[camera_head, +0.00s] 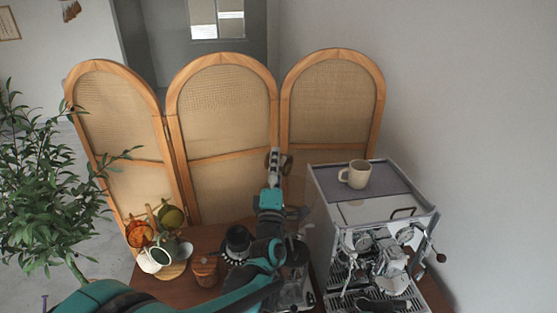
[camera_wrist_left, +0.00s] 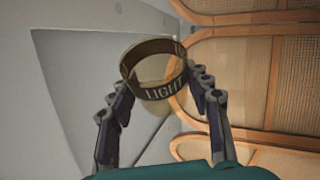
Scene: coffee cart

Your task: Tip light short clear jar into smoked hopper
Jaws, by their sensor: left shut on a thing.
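My left gripper (camera_head: 278,162) is raised in front of the wooden screen, left of the coffee machine's top. In the left wrist view my left gripper (camera_wrist_left: 160,90) is shut on the light short clear jar (camera_wrist_left: 153,72), whose dark band reads "LIGHT". The jar's clear body is hard to make out, and its contents cannot be told. In the head view the jar is very small at the fingers. A black ribbed rounded thing (camera_head: 238,242) stands beside my left arm; I cannot tell whether it is the smoked hopper, since my arm covers much of that area. My right gripper is not in view.
The coffee machine (camera_head: 322,225) stands at right with a cream mug (camera_head: 355,174) on top. A mug tree with coloured mugs (camera_head: 171,217) and a wooden canister (camera_head: 205,271) stand at left. The folding screen (camera_head: 225,120) closes off the back; a plant (camera_head: 45,185) is far left.

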